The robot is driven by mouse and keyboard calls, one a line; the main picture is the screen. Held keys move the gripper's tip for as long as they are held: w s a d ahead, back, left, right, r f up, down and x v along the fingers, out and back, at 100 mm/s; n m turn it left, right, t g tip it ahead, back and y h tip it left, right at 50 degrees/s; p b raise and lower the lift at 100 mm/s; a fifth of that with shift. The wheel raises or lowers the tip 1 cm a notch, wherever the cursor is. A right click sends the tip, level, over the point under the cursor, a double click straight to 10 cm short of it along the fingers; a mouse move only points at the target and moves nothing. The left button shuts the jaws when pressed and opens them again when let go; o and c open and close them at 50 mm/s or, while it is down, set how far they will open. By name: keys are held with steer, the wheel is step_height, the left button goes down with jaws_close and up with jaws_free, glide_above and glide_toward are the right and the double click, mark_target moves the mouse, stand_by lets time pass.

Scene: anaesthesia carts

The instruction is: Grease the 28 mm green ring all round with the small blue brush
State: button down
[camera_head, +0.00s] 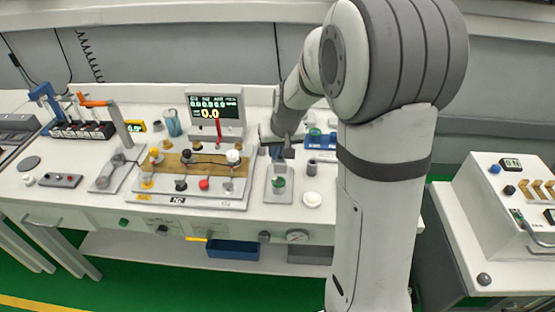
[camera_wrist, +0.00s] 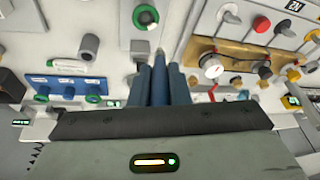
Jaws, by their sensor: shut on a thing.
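A green ring (camera_head: 278,182) sits on a small grey stand (camera_head: 272,197) on the bench; I cannot read its size. In the wrist view a green ring (camera_wrist: 145,16) shows at the top, beyond my fingertips. My gripper (camera_head: 279,153) is above the bench, behind the stand and apart from the ring. In the wrist view my gripper (camera_wrist: 161,82) is shut on a slim blue piece with a pale tip (camera_wrist: 160,55), which looks like the small blue brush. Most of it is hidden between the fingers, and I cannot see its bristles clearly.
A blue rack (camera_wrist: 66,88) with green-ringed parts lies left in the wrist view. Left of the stand is a panel (camera_head: 225,203) with a brass plate and knobs, below a display (camera_head: 215,107). A white round piece (camera_head: 312,199) and a grey cylinder (camera_head: 312,167) stand right of the stand.

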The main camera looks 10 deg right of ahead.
steer(key=shift+s+f+b, duration=0.3)
steer(key=shift+f+b, duration=0.6)
steer(key=shift+f, duration=0.05)
steer(key=shift+s+f+b, duration=0.3)
steer(key=shift+f+b, duration=0.55)
steer(key=shift+f, duration=0.1)
steer(key=shift+s+f+b, duration=0.3)
steer(key=shift+f+b, duration=0.6)
steer(key=shift+f, duration=0.05)
steer(key=shift+f+b, duration=0.55)
steer(key=shift+f, duration=0.05)
stand_by(0.7)
step_height(320, 180, up, 7)
steer(key=p, duration=0.4)
stand_by(0.4)
steer(key=shift+f, duration=0.1)
stand_by(0.4)
steer(key=shift+s+d+f+b, duration=0.15)
steer(key=shift+d+f+b, duration=0.1)
steer(key=shift+f+b, duration=0.7)
steer(key=shift+s+d+f+b, duration=0.1)
steer(key=shift+d+f+b, duration=0.15)
steer(key=shift+f+b, duration=0.6)
steer(key=shift+s+d+f+b, duration=0.15)
steer(key=shift+d+f+b, duration=0.1)
steer(key=shift+f+b, duration=0.7)
